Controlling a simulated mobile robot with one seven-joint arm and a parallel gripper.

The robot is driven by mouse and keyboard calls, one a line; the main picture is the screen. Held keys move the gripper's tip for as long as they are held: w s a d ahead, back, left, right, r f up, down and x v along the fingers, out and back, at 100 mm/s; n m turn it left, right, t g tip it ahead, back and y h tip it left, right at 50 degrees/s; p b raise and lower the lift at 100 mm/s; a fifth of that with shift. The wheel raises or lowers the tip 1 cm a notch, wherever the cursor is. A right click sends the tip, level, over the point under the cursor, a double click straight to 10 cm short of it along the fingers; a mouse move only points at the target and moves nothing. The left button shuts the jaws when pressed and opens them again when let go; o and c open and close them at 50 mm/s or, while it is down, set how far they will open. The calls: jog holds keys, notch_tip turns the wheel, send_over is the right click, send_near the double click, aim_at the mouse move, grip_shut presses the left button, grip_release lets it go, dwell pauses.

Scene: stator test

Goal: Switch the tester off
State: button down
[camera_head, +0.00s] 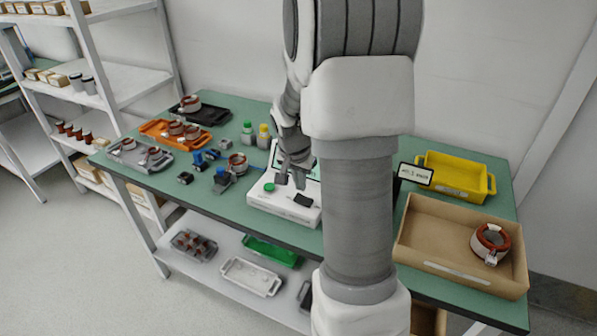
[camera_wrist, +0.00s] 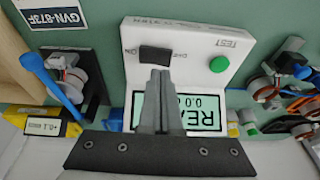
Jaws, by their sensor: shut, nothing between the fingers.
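The tester is a white box (camera_head: 262,203) on the green bench, below my gripper in the head view. In the wrist view the tester (camera_wrist: 195,35) appears upside down. Its black rocker switch (camera_wrist: 155,54) has small lettering on both sides; one side reads ON. A green button (camera_wrist: 219,64) sits beside it, labelled TEST. The lit screen (camera_wrist: 203,112) shows "REA…" and "0.0", partly hidden by my fingers. My gripper (camera_wrist: 160,72) is shut and empty, its fingertips at the switch's edge in the picture. I cannot tell whether they touch it. My arm hides part of the tester in the head view.
Blue-handled fixtures (camera_head: 224,178) and green and yellow bottles (camera_head: 264,134) stand left of and behind the tester. Trays with copper-wound stators (camera_head: 127,158) lie at the bench's left end. A cardboard box (camera_head: 425,225) with one stator and a yellow bin (camera_head: 475,168) stand right.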

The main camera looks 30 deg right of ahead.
aim_at(299, 199)
jog(key=shift+w+a+f, duration=0.15)
jog(key=shift+f, duration=1.45)
jog(key=shift+w+a+f+b, duration=0.2)
jog(key=shift+f+b, duration=0.35)
jog(key=shift+b, duration=0.4)
jog(key=shift+s+d+r+p, duration=0.1)
jog(key=shift+r+p, duration=0.2)
jog(key=shift+p, duration=0.05)
jog(key=shift+s, duration=0.1)
jog(key=shift+s+d+r, duration=0.1)
jog(key=shift+s+d, duration=0.35)
jog(key=shift+s, duration=0.2)
jog(key=shift+r, duration=0.1)
